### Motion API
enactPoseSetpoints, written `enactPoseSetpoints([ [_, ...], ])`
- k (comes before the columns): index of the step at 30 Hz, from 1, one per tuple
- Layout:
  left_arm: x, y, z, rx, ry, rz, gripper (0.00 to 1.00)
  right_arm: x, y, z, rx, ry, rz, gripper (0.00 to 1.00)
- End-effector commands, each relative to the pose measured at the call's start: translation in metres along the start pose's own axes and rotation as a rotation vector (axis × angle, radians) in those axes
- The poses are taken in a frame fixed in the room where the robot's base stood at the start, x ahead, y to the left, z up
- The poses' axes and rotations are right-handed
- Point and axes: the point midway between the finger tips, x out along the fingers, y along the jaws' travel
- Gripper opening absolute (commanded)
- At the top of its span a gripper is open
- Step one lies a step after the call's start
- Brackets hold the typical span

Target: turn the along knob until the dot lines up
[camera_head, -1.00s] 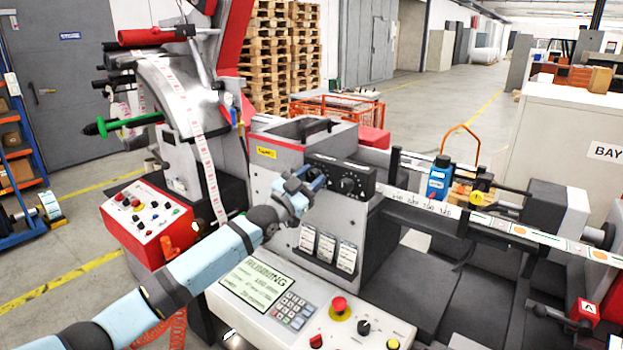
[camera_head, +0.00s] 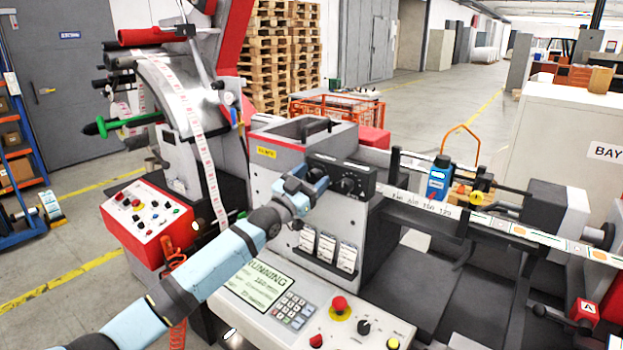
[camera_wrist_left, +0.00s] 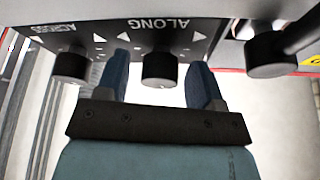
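The along knob (camera_wrist_left: 160,70) is a black round knob under the upside-down word ALONG in the left wrist view. My left gripper (camera_wrist_left: 160,88) is open, with one blue finger on each side of this knob and a visible gap at both. In the head view my left gripper (camera_head: 318,182) is at the left part of the black control panel (camera_head: 362,173) and hides the along knob. The across knob (camera_wrist_left: 70,68) is beside it; it also shows in the head view (camera_head: 348,185). I cannot make out an alignment dot. My right gripper is not in view.
Another black round part (camera_wrist_left: 270,55) is close to the right finger in the wrist view. The printed web (camera_head: 430,206) runs right of the panel, past a blue bottle (camera_head: 438,180). Below are label cards (camera_head: 327,248) and a console screen (camera_head: 262,282) reading RUNNING.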

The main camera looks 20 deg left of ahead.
Motion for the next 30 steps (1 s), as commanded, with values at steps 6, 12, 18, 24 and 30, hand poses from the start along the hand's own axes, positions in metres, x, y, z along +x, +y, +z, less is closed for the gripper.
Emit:
enactPoseSetpoints([
  [6,-0.003,0.000,0.001,0.000,0.000,0.000,0.61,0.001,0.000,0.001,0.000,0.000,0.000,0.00],
  [12,-0.032,0.001,0.003,-0.001,-0.001,0.001,0.61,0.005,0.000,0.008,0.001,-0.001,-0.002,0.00],
  [18,-0.080,0.001,0.004,0.001,-0.002,0.001,0.61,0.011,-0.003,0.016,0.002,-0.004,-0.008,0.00],
  [24,-0.118,0.001,0.002,0.000,-0.001,0.000,0.61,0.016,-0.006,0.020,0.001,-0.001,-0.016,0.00],
  [30,-0.136,0.000,0.001,0.001,-0.001,0.000,0.61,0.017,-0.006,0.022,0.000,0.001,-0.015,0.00],
])
